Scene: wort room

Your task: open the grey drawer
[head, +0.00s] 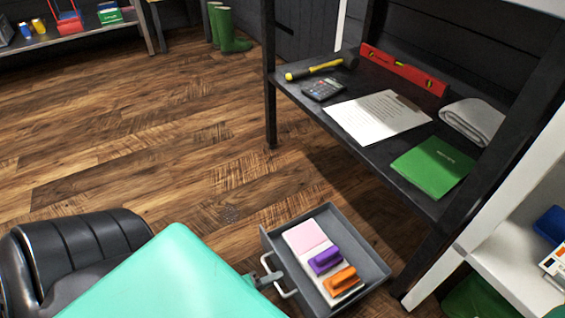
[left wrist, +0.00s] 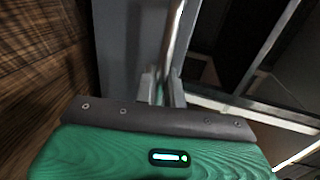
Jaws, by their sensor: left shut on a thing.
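The grey drawer (head: 362,246) is pulled out, its inside open to view in the head view. Its front shows as a grey panel in the left wrist view (left wrist: 126,50). The pale bar handle (head: 288,293) is on the drawer's near-left front. My left gripper (head: 268,278) is at the handle; in the left wrist view its two fingers (left wrist: 162,90) are closed around the bar. Part of the handle is hidden by the gripper. My right gripper is in neither view.
Wooden floor is clear at left.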

